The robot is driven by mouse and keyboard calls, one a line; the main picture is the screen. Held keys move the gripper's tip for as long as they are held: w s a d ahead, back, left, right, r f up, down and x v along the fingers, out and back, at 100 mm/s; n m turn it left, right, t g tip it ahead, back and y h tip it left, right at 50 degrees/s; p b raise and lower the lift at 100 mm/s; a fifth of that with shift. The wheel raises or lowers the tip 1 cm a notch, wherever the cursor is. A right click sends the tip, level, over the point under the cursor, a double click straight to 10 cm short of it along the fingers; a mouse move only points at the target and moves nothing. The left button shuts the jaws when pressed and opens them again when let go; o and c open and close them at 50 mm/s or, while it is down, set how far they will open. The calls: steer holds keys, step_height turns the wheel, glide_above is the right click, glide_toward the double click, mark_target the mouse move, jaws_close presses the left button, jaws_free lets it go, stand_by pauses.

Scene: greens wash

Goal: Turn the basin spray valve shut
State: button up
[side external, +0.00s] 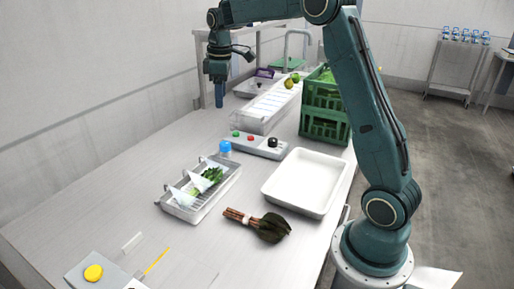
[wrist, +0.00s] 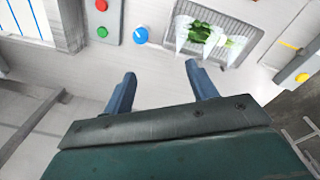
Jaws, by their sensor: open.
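My gripper (side external: 219,94) is open and empty, pointing down over the far left of the bench in the side view. In the wrist view its two blue fingers (wrist: 159,72) stand apart with bare bench between them. No part is clearly marked as the basin spray valve. A round blue top (side external: 225,147) stands beside the grey control panel (side external: 257,146); it also shows in the wrist view (wrist: 140,35), ahead of the fingers and apart from them. The panel bears a green button (side external: 236,133), a red button (side external: 251,138) and a black knob (side external: 272,142).
A wire-racked tray (side external: 178,208) holds greens, near a white tray (side external: 290,204) and a tied dark leafy bunch (side external: 262,226). Green crates (side external: 325,128) and a long white basin (side external: 262,108) stand behind. A tap (side external: 297,32) rises at the back.

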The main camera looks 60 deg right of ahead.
steer(key=n+g, duration=0.1)
glide_above(225, 143)
step_height(225, 143, down, 6)
steer(key=shift+a+r, duration=0.1)
steer(key=shift+a, duration=0.05)
steer(key=shift+f, duration=6.9)
steer(key=c, duration=1)
